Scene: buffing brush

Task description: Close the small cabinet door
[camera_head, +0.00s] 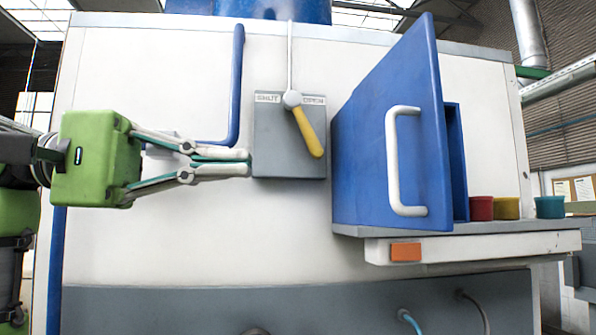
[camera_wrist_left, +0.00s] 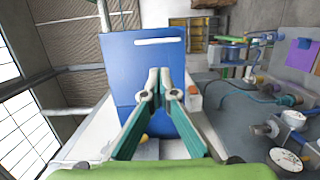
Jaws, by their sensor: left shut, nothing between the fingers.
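The small cabinet's blue door (camera_head: 388,135) stands open on the right side of the white machine front, swung out toward me. It has a white vertical handle (camera_head: 402,160). Part of the blue cabinet (camera_head: 457,150) shows behind the door's right edge; its inside is mostly hidden. In the left wrist view the blue door (camera_wrist_left: 125,70) stands beyond the fingertips, with its white handle (camera_wrist_left: 158,41) near the top. My left gripper (camera_head: 248,163) is shut and empty, left of the door, in front of the machine by the grey lever panel. My right gripper is not in view.
A grey panel (camera_head: 268,140) with a yellow lever (camera_head: 308,132) sits between my left gripper and the door. A blue rail (camera_head: 237,85) is left of it. A red cup (camera_head: 481,208), a yellow cup (camera_head: 506,208) and a teal cup (camera_head: 550,207) stand on the ledge (camera_head: 480,245) at right.

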